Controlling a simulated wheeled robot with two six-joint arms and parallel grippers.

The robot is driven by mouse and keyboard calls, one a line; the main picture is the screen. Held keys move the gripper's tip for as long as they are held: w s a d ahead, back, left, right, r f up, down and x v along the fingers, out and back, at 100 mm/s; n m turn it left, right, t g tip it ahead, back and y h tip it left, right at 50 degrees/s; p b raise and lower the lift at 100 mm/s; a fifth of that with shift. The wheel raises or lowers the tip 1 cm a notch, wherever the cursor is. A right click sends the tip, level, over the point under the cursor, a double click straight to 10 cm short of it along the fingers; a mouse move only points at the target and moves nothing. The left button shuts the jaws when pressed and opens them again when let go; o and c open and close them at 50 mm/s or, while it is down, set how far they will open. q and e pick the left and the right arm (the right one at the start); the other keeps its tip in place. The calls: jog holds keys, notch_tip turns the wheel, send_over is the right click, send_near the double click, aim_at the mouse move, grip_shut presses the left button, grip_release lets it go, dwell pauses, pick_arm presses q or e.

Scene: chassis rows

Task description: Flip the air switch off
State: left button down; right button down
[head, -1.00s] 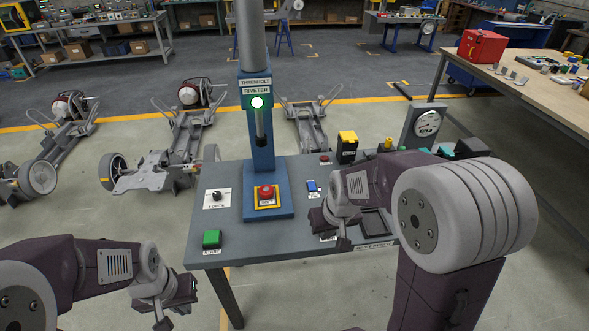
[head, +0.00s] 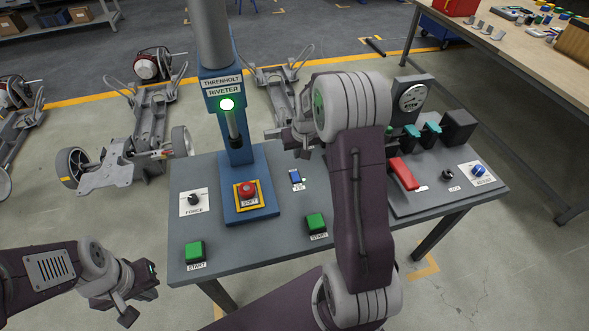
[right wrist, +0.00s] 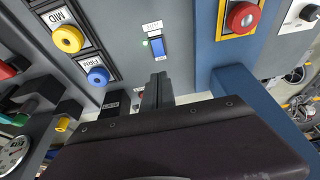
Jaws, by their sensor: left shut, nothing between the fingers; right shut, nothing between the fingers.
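The air switch, a small blue rocker (head: 296,177), is on the grey bench top right of the blue riveter column. It also shows in the right wrist view as a blue rocker (right wrist: 158,47) with a small green light beside it. Which end of the rocker is pressed I cannot tell. My right gripper (head: 303,153) is shut and empty, above and just beyond the switch. In the right wrist view its fingers (right wrist: 158,82) are together, just below the switch in the picture and seemingly apart from it. My left gripper (head: 127,316) is shut and empty, off the bench's front left.
Green start buttons (head: 195,251) (head: 316,223) and a force knob (head: 194,199) are nearby. A red handle (head: 403,173) and gauge (head: 411,97) stand right of my arm.

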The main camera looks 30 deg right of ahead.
aim_at(296, 178)
jog(key=x, duration=1.2)
jog(key=shift+s+f+p, duration=0.25)
jog(key=shift+f+p, duration=0.05)
jog(key=shift+p, duration=0.05)
jog(key=shift+f, duration=0.4)
jog(key=shift+w+f, duration=0.1)
jog(key=shift+f, duration=0.05)
jog(key=shift+a, duration=0.1)
jog(key=shift+s+a+f+b, duration=0.1)
jog(key=shift+s+f+b, duration=0.05)
jog(key=shift+s+b, duration=0.2)
jog(key=shift+s+a, duration=0.1)
jog(key=shift+s, duration=0.45)
